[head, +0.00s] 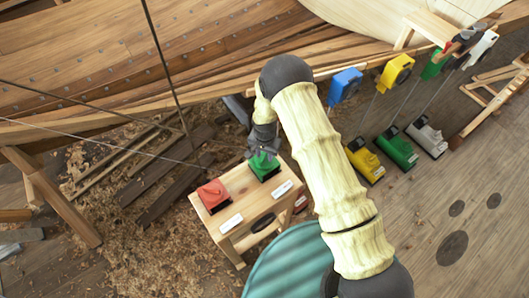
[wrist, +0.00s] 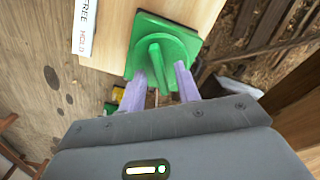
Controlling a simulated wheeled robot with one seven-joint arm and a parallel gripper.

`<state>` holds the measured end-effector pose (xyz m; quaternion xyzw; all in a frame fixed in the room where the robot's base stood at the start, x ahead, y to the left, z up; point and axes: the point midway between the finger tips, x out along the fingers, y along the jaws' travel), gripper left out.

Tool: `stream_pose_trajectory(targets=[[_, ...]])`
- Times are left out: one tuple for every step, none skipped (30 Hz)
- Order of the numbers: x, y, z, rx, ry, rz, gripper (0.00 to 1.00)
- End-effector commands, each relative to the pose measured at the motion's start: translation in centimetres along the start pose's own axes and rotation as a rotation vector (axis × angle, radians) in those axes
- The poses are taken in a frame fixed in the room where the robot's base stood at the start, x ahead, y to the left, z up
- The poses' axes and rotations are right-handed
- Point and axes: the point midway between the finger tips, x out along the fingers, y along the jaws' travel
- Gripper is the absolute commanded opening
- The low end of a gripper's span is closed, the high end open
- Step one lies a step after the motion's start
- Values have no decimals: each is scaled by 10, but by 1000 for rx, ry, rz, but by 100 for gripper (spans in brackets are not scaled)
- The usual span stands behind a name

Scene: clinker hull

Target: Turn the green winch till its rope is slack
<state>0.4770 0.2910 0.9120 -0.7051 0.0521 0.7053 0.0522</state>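A green turning knob (head: 263,165) on a square green base sits on a small wooden stand. In the wrist view the green knob (wrist: 160,52) shows a round disc with a raised fin. My gripper (head: 262,146) is at this knob. Its two pale purple fingers (wrist: 159,88) are apart, one on each side of the fin's near end, with a gap visible between them; contact is unclear. A green winch (head: 398,150) stands on the floor to the right, with a thin line rising toward a green block (head: 434,66). My gripper is away from that winch.
A red knob (head: 212,193) is on the same stand (head: 237,190), with white label plates in front. A yellow winch (head: 365,160) and a grey winch (head: 427,137) flank the green one. Blue (head: 345,85) and yellow (head: 396,71) blocks hang above. Ropes cross the left side.

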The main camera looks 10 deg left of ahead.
Motion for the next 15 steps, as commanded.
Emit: stream_pose_trajectory(targets=[[0, 0, 0, 0, 0, 0, 33], [0, 0, 0, 0, 0, 0, 33], [0, 0, 0, 0, 0, 0, 33], [0, -1, 0, -1, 0, 0, 33], [0, -1, 0, -1, 0, 0, 33], [0, -1, 0, -2, 0, 0, 29], [0, -1, 0, -1, 0, 0, 23], [0, 0, 0, -1, 0, 0, 17], [0, 0, 0, 0, 0, 0, 9], [0, 0, 0, 0, 0, 0, 3], [0, 0, 0, 0, 0, 0, 0], [0, 0, 0, 0, 0, 0, 0], [0, 0, 0, 0, 0, 0, 0], [0, 0, 0, 0, -1, 0, 0], [0, 0, 0, 0, -1, 0, 0]])
